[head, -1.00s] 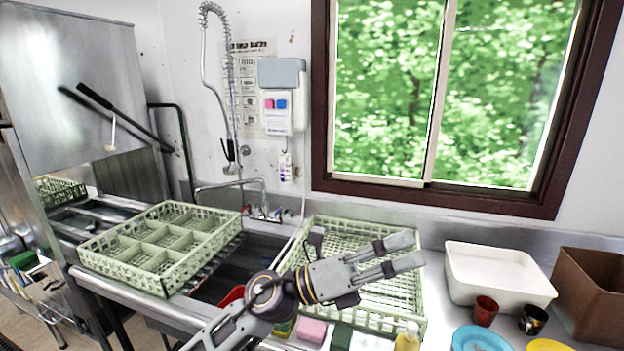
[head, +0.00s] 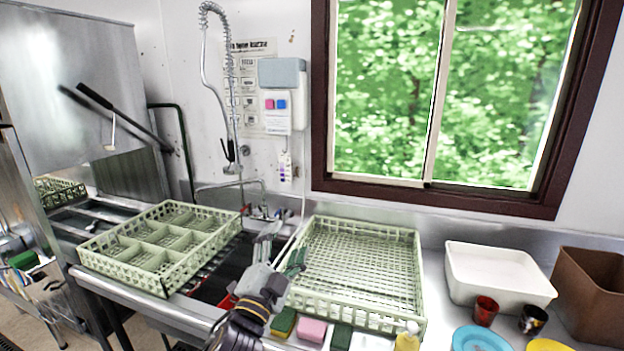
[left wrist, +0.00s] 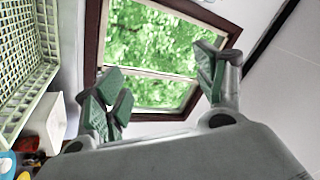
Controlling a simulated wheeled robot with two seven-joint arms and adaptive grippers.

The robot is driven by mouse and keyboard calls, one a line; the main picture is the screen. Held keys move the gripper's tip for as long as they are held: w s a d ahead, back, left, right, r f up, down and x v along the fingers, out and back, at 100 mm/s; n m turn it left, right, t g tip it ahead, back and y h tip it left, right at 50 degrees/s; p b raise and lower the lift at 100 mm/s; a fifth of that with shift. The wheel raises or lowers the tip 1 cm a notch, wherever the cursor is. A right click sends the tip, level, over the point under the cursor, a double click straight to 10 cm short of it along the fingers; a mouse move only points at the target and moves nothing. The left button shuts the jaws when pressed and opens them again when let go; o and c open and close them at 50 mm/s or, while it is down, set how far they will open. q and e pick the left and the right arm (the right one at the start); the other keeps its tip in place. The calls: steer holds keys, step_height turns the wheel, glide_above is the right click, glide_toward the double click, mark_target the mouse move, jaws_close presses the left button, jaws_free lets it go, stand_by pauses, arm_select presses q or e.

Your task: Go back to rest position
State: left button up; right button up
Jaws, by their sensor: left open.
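My left gripper (head: 281,249) is in the head view in front of the sink, at the left edge of the flat green rack (head: 352,318). Its fingers point up and away, and nothing is between them. In the left wrist view the same gripper (left wrist: 163,92) has its fingers spread wide, with the window behind them. My right gripper is not in any view.
A compartment rack (head: 160,285) sits over the sink's left side. Sponges, including a pink one (head: 312,330), lie along the front. A white tub (head: 497,272), a brown bin (head: 590,296), a red cup (head: 485,310) and a blue plate (head: 481,339) stand at the right.

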arm_select(q)
steer(key=s+a+f+n+g+y, duration=0.35)
steer(key=a+f+n, duration=0.2)
steer(key=f, duration=0.55)
steer(key=s+a+f+n+g+y, duration=0.2)
steer(key=a+f+n+g+y, duration=0.25)
steer(key=f, duration=0.55)
steer(key=s+a+f+n+g+h, duration=0.1)
steer(key=s+a+f+g, duration=0.2)
steer(key=s+f+g, duration=0.35)
steer(key=s+a+f+n+g+h, duration=0.1)
steer(key=s+a+f+n+g, duration=0.15)
steer(key=s+f, duration=0.75)
steer(key=s+f+m+g+p, duration=0.1)
steer(key=s+f+p, duration=0.15)
steer(key=f, duration=1.15)
steer(key=s+f+p, duration=0.1)
steer(key=s+f, duration=0.2)
steer(key=f, duration=1.1)
steer(key=s+a+f+p, duration=0.1)
steer(key=s+a+f, duration=0.1)
steer(key=s+f, duration=0.6)
steer(key=s+a+f+g+p, duration=0.1)
steer(key=s+a+f, duration=0.2)
steer(key=s+f, duration=0.5)
steer(key=s, duration=0.5)
steer(key=shift+s+f+g+y+p, duration=0.2)
steer(key=shift+s+g+y+p, duration=0.1)
steer(key=shift+s+p, duration=0.1)
